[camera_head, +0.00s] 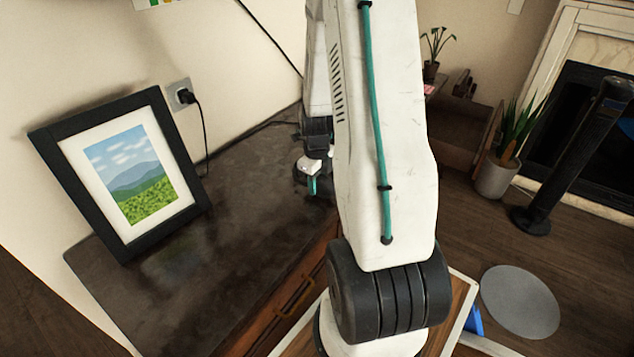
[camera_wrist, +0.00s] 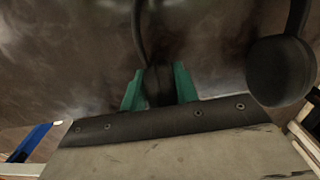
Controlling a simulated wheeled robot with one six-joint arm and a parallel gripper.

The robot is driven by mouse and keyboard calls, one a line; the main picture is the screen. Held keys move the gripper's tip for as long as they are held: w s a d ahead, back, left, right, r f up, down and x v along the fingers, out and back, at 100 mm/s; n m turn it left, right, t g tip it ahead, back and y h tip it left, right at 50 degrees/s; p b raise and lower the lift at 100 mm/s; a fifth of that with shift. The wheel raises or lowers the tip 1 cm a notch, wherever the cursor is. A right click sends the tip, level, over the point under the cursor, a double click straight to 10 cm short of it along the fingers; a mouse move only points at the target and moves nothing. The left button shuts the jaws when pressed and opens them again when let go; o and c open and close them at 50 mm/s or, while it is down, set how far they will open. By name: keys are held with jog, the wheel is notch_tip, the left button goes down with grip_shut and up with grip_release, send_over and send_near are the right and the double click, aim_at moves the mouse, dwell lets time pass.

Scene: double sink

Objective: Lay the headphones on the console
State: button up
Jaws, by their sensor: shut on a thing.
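The console (camera_head: 235,235) is a dark brown cabinet with a mottled top, running along the wall. My gripper (camera_head: 313,184) is over the console's far part in the head view, largely hidden by my own arm. In the wrist view its green fingers (camera_wrist: 159,88) are shut on a dark part of the black headphones (camera_wrist: 281,71). A round ear cup hangs from a band at the right of that view, and another thin dark part rises from between the fingers. The console's top lies behind them; I cannot tell whether the headphones touch it.
A black picture frame (camera_head: 125,178) with a landscape stands on the console's left part. A plug with a black cable sits in the wall socket (camera_head: 181,95). The console top between frame and gripper is clear. A potted plant (camera_head: 497,172) and a grey disc (camera_head: 520,302) are at right.

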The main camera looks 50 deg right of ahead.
jog(key=o, duration=1.1)
jog(key=shift+f, duration=0.1)
notch_tip(320, 180, up, 12)
jog(key=shift+f, duration=0.2)
jog(key=shift+a+r, duration=0.1)
jog(key=shift+r, duration=0.25)
jog(key=s+a+r+n, duration=0.2)
jog(key=a+r+n, duration=0.5)
jog(key=a+n, duration=0.2)
jog(key=s+a+r+n, duration=0.2)
jog(key=a+r+n, duration=0.4)
jog(key=a+n, duration=0.35)
jog(key=s+a+r+n+t, duration=0.1)
jog(key=s+a+r+n, duration=0.3)
jog(key=s+a+n, duration=0.5)
jog(key=s+n, duration=0.2)
jog(key=n, duration=0.5)
jog(key=shift+a+n, duration=0.35)
